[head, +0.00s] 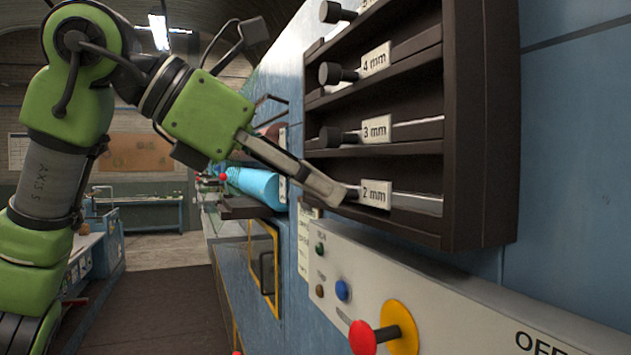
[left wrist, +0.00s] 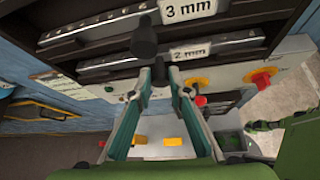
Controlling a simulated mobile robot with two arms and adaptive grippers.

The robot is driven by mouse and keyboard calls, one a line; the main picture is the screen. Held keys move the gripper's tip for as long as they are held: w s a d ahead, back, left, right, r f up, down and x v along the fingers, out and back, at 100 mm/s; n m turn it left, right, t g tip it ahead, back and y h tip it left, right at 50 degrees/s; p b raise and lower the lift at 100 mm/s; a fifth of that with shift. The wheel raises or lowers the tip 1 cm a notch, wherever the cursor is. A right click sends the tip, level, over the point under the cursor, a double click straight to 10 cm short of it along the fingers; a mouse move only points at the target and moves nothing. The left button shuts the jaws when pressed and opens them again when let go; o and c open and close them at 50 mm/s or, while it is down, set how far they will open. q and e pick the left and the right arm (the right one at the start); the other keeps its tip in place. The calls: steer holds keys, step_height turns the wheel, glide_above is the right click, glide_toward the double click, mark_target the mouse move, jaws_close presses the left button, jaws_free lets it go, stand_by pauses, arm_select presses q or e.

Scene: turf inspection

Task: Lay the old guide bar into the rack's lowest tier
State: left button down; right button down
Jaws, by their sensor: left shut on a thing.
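The dark rack (head: 480,130) hangs on the blue machine wall, with several tiers holding metal bars. The guide bar (head: 418,203) with a "2 mm" tag lies along the lowest tier, its dark knob end sticking out to the left. In the left wrist view, the two fingers (left wrist: 160,84) close around the dark knob below the "2 mm" tag (left wrist: 190,51). Whether the bar rests fully on the tier floor cannot be told.
Above, a "3 mm" bar (head: 418,128) and a "4 mm" bar (head: 341,74) have similar protruding knobs. Below the rack is a panel with a red knob (head: 362,338) and a blue button (head: 342,290). A light blue cylinder (head: 254,186) is behind the gripper.

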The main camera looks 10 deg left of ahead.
arm_select(q)
steer(key=shift+f, duration=0.35)
steer(key=c, duration=1.8)
jaws_free()
steer(key=v, duration=1.2)
steer(key=shift+r, duration=0.15)
